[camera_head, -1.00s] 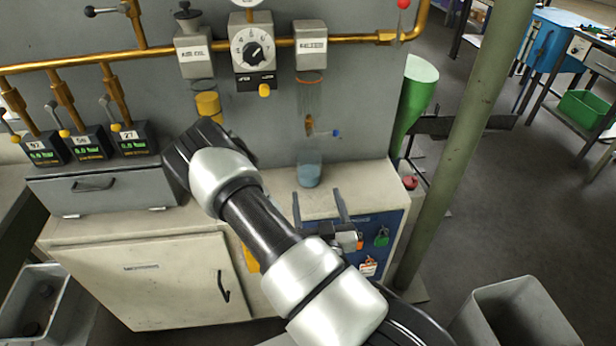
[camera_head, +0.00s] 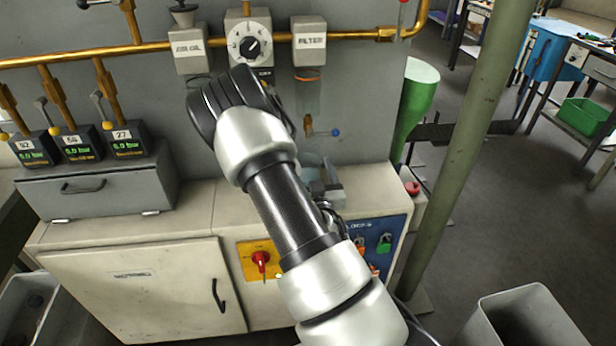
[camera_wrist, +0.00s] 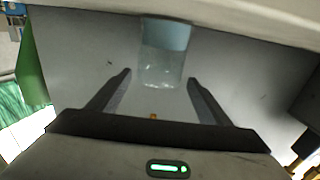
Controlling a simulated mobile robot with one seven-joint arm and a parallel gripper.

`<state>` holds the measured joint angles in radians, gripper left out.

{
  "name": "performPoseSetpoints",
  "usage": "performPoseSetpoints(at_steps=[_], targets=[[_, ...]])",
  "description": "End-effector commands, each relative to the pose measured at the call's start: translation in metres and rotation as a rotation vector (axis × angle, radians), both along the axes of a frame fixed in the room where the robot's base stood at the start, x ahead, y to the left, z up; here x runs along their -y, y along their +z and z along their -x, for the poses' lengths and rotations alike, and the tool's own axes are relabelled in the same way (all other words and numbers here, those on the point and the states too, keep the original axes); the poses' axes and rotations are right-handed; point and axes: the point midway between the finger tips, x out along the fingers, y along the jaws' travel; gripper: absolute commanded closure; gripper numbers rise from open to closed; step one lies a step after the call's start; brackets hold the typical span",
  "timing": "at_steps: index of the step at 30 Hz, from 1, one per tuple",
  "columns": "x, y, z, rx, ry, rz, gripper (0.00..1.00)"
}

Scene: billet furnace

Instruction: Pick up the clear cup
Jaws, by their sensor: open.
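The clear cup (camera_wrist: 163,52) shows in the wrist view as a see-through tumbler with a bluish part at the top of the picture. My gripper (camera_wrist: 160,77) is open, with one finger on each side of the cup's near end. Gaps show between both fingers and the cup, and most of the cup lies beyond the fingertips. In the head view the cup (camera_head: 309,160) stands on the cabinet top below the filter unit. My gripper (camera_head: 324,184) is at the cup there, and my arm and gripper hide much of it.
A grey wall panel is close behind. A red rotary switch (camera_head: 261,260) and padlocks are on the cabinet front. A green post (camera_head: 468,150) stands to the right.

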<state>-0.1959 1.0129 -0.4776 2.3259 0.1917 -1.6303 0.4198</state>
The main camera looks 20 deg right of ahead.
Motion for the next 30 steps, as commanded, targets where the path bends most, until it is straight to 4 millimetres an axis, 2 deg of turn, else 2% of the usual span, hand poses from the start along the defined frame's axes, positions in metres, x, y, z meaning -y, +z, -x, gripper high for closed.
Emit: performPoseSetpoints(at_steps=[3,6,14,17,24,26,30], targets=[[0.006,-0.001,-0.018,0.002,0.001,0.002,0.28],[0.009,-0.001,-0.028,0.001,0.0,0.0,0.28],[0.011,-0.001,-0.031,0.0,-0.001,0.0,0.28],[0.011,-0.001,-0.031,0.0,-0.001,0.0,0.42],[0.011,-0.001,-0.031,0.0,-0.001,0.0,0.82],[0.011,-0.001,-0.031,0.0,-0.001,-0.001,0.89],[0.011,-0.001,-0.031,0.0,-0.001,-0.001,0.89]])
